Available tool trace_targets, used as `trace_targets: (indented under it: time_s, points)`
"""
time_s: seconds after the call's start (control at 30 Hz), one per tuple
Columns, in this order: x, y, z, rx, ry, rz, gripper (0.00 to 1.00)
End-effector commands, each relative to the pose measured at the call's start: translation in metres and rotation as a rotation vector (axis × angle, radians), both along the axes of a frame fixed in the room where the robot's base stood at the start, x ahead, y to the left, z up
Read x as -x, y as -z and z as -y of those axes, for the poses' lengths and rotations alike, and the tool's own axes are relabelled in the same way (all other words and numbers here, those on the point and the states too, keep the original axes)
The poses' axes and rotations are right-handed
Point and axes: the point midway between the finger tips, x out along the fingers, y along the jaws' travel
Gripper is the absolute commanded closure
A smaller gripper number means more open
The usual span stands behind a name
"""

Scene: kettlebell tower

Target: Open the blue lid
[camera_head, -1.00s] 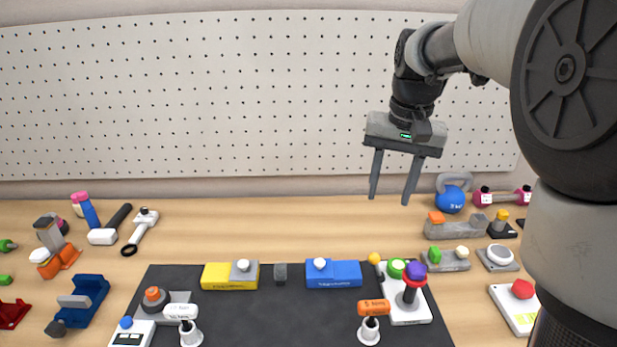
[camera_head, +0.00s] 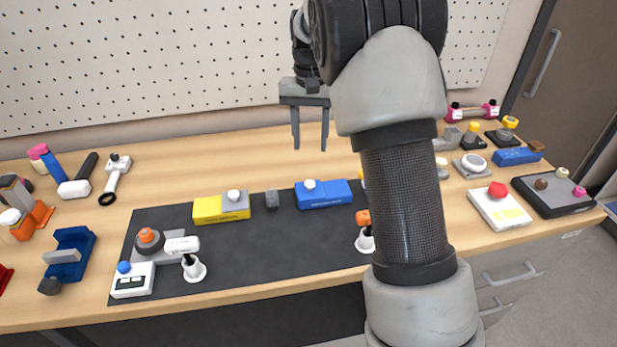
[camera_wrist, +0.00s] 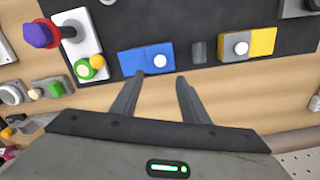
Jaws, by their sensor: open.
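The blue lid (camera_head: 325,193) is a flat blue box-like piece with a white round knob on top, lying on the black mat (camera_head: 270,240) near its back edge. It also shows in the wrist view (camera_wrist: 145,58), ahead of my fingertips and a little left of the midpoint between them. My gripper (camera_head: 310,147) is above the back of the bench, behind the blue lid and clear of it. Its two fingers point down, apart and empty. In the wrist view my gripper (camera_wrist: 155,85) also shows nothing between its fingers.
A yellow box (camera_head: 221,208) with a grey knobbed part and a small dark block (camera_head: 272,200) stand left of the blue lid. My arm hides items to the lid's right. A white pad with a red button (camera_head: 499,206) lies further right. Bench behind the mat is mostly clear.

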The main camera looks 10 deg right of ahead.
Motion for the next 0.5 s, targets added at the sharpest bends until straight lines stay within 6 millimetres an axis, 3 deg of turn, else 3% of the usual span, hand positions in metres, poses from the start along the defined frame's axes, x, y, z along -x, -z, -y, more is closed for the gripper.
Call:
trace_targets:
  time_s: [0.3, 0.5]
  points:
    - [0.001, 0.072, 0.0, 0.001, 0.0, -0.004, 0.59]
    - [0.001, 0.104, 0.0, -0.001, 0.0, -0.002, 0.59]
